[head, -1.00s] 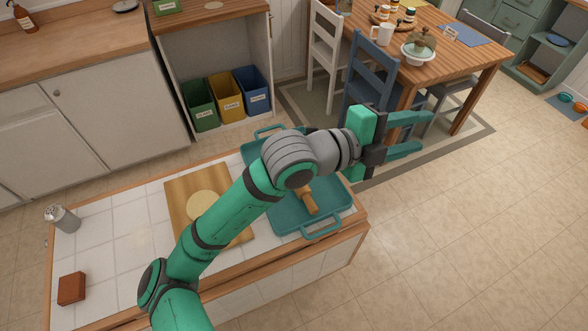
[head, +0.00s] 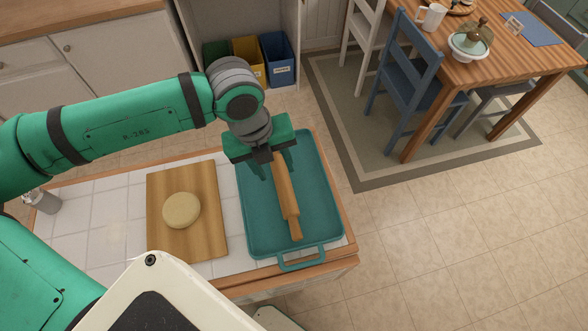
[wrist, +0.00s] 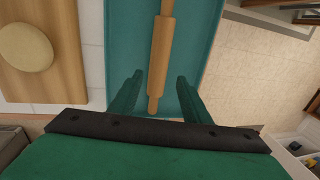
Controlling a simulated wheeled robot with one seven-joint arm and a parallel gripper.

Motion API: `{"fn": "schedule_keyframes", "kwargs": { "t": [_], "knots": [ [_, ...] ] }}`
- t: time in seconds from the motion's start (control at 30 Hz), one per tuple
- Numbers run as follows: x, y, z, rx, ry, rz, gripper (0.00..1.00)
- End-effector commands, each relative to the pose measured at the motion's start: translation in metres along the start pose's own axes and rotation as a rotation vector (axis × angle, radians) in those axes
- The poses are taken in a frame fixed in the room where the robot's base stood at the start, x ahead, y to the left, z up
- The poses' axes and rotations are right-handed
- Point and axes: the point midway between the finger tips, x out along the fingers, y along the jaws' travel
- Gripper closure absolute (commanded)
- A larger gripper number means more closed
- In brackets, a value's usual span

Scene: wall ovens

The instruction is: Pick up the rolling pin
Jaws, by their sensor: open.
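The wooden rolling pin (head: 287,198) lies lengthwise in the teal tray (head: 318,228) on the tiled island. My gripper (head: 275,175) is open over the far end of the pin, pointing down. In the wrist view the pin (wrist: 160,52) runs up the picture, its near handle between the two open fingers of my gripper (wrist: 153,88). The fingers look apart from the pin on both sides. The pin's far end is partly hidden behind my gripper in the head view. How high the fingertips are above the tray I cannot tell.
A cutting board (head: 215,240) with a round of dough (head: 182,210) lies left of the tray. A grey shaker (head: 44,202) stands at the island's left. The blue chair (head: 410,75) and dining table (head: 480,70) are at the back right.

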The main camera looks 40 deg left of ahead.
Motion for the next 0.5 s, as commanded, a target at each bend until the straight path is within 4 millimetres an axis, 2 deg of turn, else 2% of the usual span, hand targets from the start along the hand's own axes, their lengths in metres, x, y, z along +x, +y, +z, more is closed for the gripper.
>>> {"fn": "schedule_keyframes", "kwargs": {
  "t": [0.1,0.33,0.5],
  "knots": [
    [0.007,0.009,-0.001,-0.006,0.006,0.019,0.57],
    [0.04,0.01,0.0,-0.009,0.006,0.018,0.57],
    [0.054,0.01,0.0,-0.008,0.004,0.017,0.57]
  ]
}}
